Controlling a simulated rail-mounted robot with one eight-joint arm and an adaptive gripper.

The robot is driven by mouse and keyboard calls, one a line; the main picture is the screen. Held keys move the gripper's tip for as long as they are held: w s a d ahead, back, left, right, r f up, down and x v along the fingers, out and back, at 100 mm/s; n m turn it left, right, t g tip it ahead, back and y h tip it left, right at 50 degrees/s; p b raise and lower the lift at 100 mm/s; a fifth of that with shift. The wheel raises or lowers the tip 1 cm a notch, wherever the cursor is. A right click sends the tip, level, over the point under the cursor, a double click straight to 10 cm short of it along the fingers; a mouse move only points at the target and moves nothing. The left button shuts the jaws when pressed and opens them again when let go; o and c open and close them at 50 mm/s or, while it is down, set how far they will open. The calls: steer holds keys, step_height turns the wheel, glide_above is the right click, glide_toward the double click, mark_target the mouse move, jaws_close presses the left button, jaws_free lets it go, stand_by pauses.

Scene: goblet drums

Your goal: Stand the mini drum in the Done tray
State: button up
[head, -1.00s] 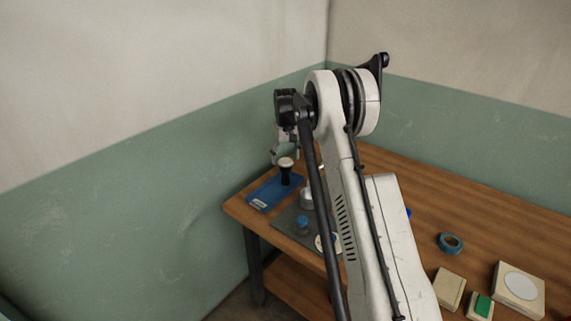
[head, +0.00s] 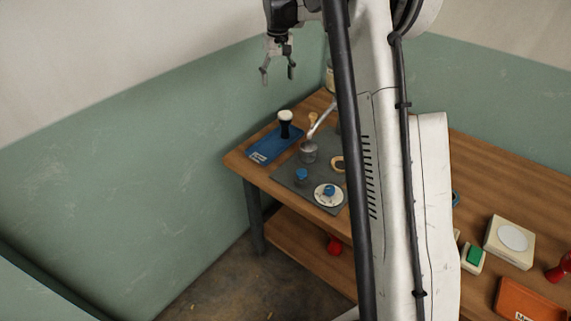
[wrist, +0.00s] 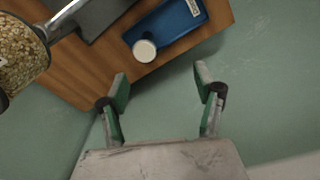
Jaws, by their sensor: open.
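The mini drum (head: 285,122) is a dark goblet shape with a white head. It stands upright on the blue tray (head: 262,156) at the table's far left corner. The tray has a white label too small to read. In the wrist view, the drum's white head (wrist: 145,50) shows over the edge of the blue tray (wrist: 182,30). My gripper (head: 278,76) is open and empty, high above the drum and apart from it. Its two green-padded fingers (wrist: 161,82) are spread in the wrist view, with the drum beyond them.
A jar of grains (wrist: 18,62) shows in the wrist view. An orange tray (head: 525,303) is at lower right. Walls stand close behind.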

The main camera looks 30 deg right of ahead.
steer(key=s+a+r+t, duration=0.2)
steer(key=s+a+r, duration=0.35)
steer(key=s, duration=0.45)
steer(key=s+a+r+t, duration=0.1)
steer(key=s+a+r, duration=0.45)
steer(key=s, duration=0.45)
steer(key=s+a+f+t, duration=0.1)
steer(key=s+a+f, duration=0.1)
steer(key=s, duration=0.5)
steer(key=s+a+f+t, duration=0.1)
steer(key=s+a+f, duration=0.2)
steer(key=s, duration=0.5)
steer(key=s+a+f+t, duration=0.1)
steer(key=s+a+f, duration=0.2)
steer(key=s, duration=0.4)
steer(key=shift+s+f, duration=0.25)
steer(key=shift+s, duration=0.15)
